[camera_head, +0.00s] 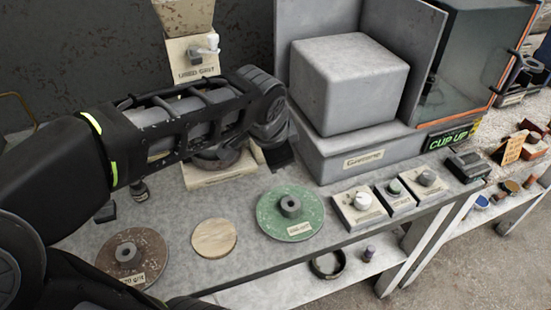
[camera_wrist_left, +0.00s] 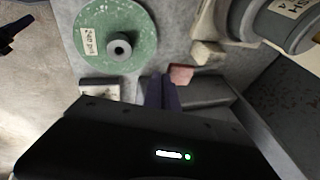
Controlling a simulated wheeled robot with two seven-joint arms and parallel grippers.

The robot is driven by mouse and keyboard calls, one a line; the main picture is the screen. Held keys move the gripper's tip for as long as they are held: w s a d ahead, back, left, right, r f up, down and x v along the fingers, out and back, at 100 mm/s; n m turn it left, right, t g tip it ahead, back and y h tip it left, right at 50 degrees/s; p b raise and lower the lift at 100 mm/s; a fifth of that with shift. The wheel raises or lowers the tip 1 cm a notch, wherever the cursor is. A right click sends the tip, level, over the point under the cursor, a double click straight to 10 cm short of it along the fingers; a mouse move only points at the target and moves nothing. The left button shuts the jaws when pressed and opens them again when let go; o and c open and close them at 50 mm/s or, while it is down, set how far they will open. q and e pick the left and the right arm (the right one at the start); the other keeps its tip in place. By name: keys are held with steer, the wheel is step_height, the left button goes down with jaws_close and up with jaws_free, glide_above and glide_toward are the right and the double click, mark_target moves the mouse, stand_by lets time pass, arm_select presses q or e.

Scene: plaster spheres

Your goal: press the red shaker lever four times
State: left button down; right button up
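The red lever end (camera_wrist_left: 181,74) shows in the left wrist view as a small pinkish-red block beside a beige block, just right of my left fingertips. I cannot tell whether they touch it. The shaker (camera_wrist_left: 290,22), a grey cylinder with a label, is at the upper right of that view. In the head view my arm hides the lever and most of the shaker; part of its beige base (camera_head: 222,178) shows. My left gripper (camera_wrist_left: 162,78) has its dark fingers together and holds nothing visible; it also shows in the head view (camera_head: 281,158). My right gripper is out of view.
A green disc (camera_head: 305,222), a wooden disc (camera_head: 214,238) and a brown disc (camera_head: 148,262) lie along the bench front. A grey block (camera_head: 350,85) stands on a raised base to the right. Three button plates (camera_head: 358,219) sit before it.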

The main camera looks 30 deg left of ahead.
arm_select(q)
steer(key=v, duration=1)
steer(key=shift+d+b, duration=0.3)
steer(key=shift+s, duration=0.15)
stand_by(1.7)
steer(key=w+a+r+m+p, duration=0.3)
steer(key=w+a+m+p, duration=0.6)
steer(key=w+a+m, duration=0.2)
steer(key=shift+w+g+y+p, duration=0.25)
steer(key=shift+g+y+p, duration=0.05)
